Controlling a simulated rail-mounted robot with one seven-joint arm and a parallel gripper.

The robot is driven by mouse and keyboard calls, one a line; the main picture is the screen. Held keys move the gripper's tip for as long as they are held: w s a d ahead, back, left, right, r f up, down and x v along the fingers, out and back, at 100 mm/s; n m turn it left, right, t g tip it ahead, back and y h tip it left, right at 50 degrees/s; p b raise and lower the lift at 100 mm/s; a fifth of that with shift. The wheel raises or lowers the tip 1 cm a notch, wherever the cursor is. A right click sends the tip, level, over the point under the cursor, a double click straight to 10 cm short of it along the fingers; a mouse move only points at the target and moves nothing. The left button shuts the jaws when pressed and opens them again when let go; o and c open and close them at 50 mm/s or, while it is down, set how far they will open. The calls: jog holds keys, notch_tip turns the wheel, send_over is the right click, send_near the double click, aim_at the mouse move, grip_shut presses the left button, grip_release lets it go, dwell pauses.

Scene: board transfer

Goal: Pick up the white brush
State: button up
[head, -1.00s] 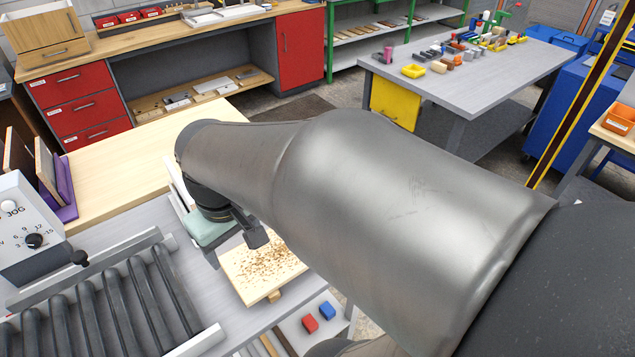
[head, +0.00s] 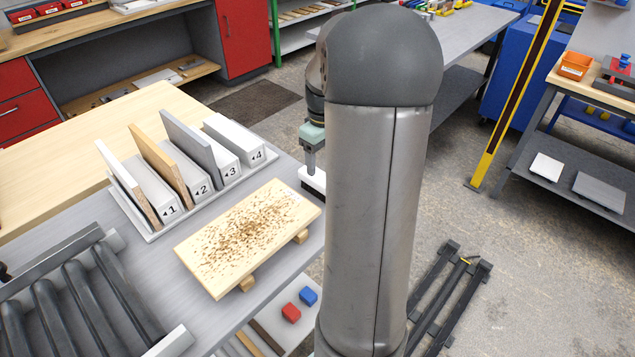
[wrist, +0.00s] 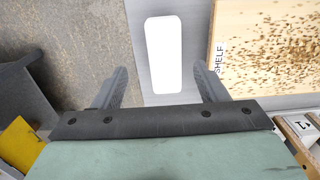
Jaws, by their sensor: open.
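The white brush (head: 312,182) lies on the grey table just right of the speckled board, partly hidden behind my arm in the head view. In the wrist view the brush (wrist: 164,54) is a plain white rounded block, its long side running away from the gripper. My gripper (wrist: 164,78) is open and empty, with one finger on each side of the brush's line. In the head view my gripper (head: 311,165) points down above the brush, with its tips near it. The exact gap cannot be told.
The speckled wooden board (head: 247,236) sits on small wooden blocks close beside the brush. A rack (head: 150,236) with numbered slots holds upright panels behind it. Rollers (head: 75,310) are at the lower left. Red (head: 291,313) and blue (head: 308,296) blocks lie below the table's front edge.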

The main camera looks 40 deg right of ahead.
aim_at(318, 175)
notch_tip(318, 175, down, 3)
jog(key=shift+f, duration=0.1)
jog(key=shift+w+a+f+p, duration=0.15)
jog(key=shift+f, duration=0.75)
jog(key=shift+w+a+f+p, duration=0.1)
jog(key=shift+f+p, duration=0.05)
jog(key=shift+f, duration=0.7)
jog(key=shift+w+a+f+p, duration=0.15)
jog(key=shift+f, duration=0.75)
jog(key=c, duration=1.1)
